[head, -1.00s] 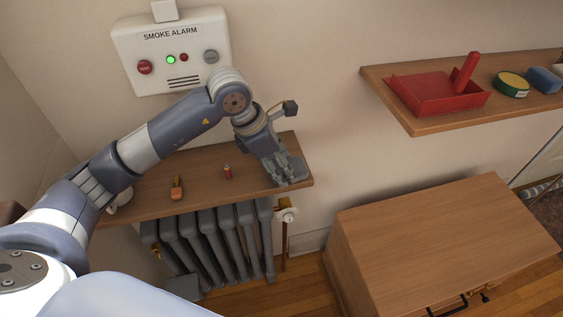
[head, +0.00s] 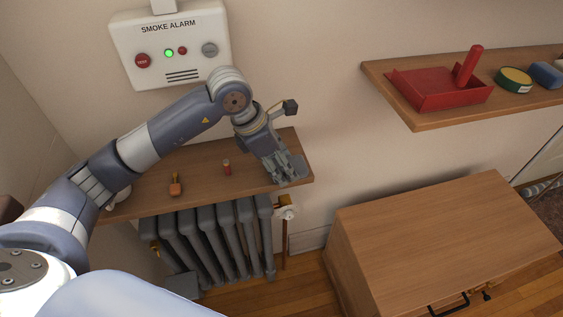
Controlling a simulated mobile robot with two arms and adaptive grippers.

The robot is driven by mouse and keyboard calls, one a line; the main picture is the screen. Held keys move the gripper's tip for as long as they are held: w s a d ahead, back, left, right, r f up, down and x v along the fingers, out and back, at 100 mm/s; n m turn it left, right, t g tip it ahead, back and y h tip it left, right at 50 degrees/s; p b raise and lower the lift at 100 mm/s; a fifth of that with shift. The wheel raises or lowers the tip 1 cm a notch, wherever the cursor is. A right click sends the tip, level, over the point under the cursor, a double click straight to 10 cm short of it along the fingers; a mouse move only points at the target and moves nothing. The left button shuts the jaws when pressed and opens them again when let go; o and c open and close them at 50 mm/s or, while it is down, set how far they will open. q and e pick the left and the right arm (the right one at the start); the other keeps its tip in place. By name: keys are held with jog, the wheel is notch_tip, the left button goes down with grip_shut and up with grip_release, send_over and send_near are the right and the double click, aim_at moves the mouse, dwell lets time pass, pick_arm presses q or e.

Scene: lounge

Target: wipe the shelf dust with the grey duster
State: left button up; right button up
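The wooden shelf (head: 200,205) runs along the wall above a radiator. My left arm reaches over it from the left. My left gripper (head: 288,172) points down at the shelf's right end, low over or touching the top. Grey shapes are bunched at its fingertips. I cannot tell whether they are only fingers or include the grey duster. No duster shows clearly anywhere else, and I cannot make out dust on the shelf. My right gripper is not in view.
A small orange-brown item (head: 175,186) and a small red cylinder (head: 227,167) stand on the shelf. A grey radiator (head: 215,240) is below. A smoke alarm (head: 172,48) hangs above. A red dustpan (head: 440,88) lies on another shelf (head: 490,110). A wooden cabinet (head: 430,240) stands right.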

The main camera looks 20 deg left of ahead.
pick_arm(q)
jog(key=shift+f+b, duration=0.4)
jog(key=shift+f, duration=0.05)
